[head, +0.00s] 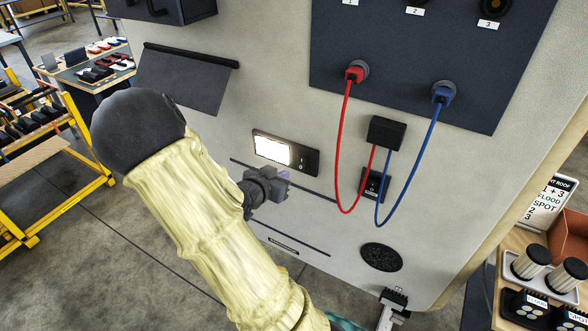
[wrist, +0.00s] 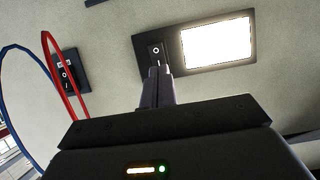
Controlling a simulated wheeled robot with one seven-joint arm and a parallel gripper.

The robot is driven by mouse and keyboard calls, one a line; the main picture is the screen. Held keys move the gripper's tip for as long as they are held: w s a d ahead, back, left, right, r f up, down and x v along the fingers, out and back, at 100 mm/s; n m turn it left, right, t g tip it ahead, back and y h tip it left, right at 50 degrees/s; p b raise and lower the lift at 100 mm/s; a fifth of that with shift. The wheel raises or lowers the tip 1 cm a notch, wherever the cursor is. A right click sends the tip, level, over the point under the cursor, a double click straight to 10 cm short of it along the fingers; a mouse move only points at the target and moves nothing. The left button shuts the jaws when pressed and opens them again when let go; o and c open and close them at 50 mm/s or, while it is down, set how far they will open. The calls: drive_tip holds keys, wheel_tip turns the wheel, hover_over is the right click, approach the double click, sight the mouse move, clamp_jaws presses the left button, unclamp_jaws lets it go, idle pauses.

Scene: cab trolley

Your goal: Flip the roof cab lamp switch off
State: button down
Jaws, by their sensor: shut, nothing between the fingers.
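The cab lamp (head: 271,150) is a dark plate on the pale wall with a brightly glowing white panel; it also shows in the wrist view (wrist: 216,43). Its small black rocker switch (head: 302,160) sits at the plate's right end in the head view, and left of the glow in the wrist view (wrist: 155,53). My gripper (head: 284,180) is shut and empty, just below the lamp plate in the head view. In the wrist view its fingertips (wrist: 159,72) overlap the lower edge of the switch. I cannot tell whether they touch it.
A second switch plate (head: 373,184) is to the right, under a black box (head: 385,133). A red cable (head: 346,140) and a blue cable (head: 412,155) hang in loops there. A dark flap (head: 187,80) is at upper left, and a round grille (head: 381,257) is at lower right.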

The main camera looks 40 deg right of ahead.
sight(299, 167)
drive_tip(key=p+x, duration=0.1)
drive_tip(key=x, duration=0.6)
drive_tip(key=shift+d, duration=0.2)
drive_tip(key=shift+f, duration=0.15)
